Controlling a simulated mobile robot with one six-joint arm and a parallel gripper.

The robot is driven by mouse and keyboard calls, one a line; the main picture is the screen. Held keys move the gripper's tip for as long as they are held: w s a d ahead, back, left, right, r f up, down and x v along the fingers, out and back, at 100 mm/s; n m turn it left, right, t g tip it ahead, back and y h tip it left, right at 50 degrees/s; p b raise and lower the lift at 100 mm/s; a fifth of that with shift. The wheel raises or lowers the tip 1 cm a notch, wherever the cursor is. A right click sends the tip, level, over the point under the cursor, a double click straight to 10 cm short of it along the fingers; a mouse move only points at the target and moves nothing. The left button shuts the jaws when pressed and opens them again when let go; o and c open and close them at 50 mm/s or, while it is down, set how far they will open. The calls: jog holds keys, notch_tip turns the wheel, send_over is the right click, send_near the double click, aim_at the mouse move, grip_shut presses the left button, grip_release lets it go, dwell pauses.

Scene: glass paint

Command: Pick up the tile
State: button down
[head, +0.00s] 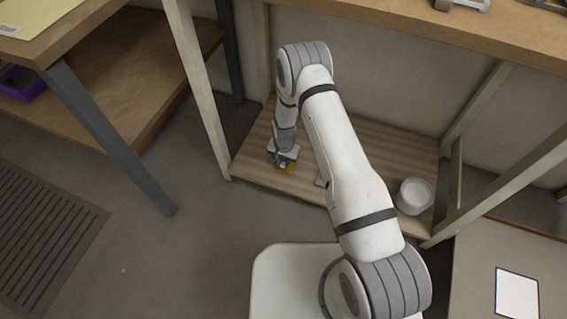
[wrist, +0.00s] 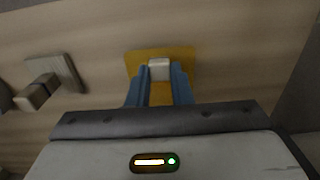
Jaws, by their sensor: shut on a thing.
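The yellow tile (wrist: 184,54) has a pale block-like knob (wrist: 159,69) on its face, seen in the wrist view. My gripper (wrist: 159,75) has its blue fingers on both sides of this knob and is shut on it. I cannot tell whether the tile touches the shelf. A second, grey-beige tile with a similar knob (wrist: 58,75) lies on the shelf to the left in the wrist view.
The lower shelf (head: 258,165) is under a wooden tabletop (head: 420,25), between pale legs. A white round bowl (head: 414,195) stands at the shelf's right end. My arm hides part of the shelf's middle. Another wooden table stands at the left.

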jog(key=s+a+p, duration=0.2)
jog(key=s+a, duration=0.1)
jog(key=s, duration=0.5)
jog(key=s+a+p, duration=0.2)
jog(key=s+a, duration=0.1)
jog(key=s, duration=0.6)
jog(key=shift+a+f, duration=0.1)
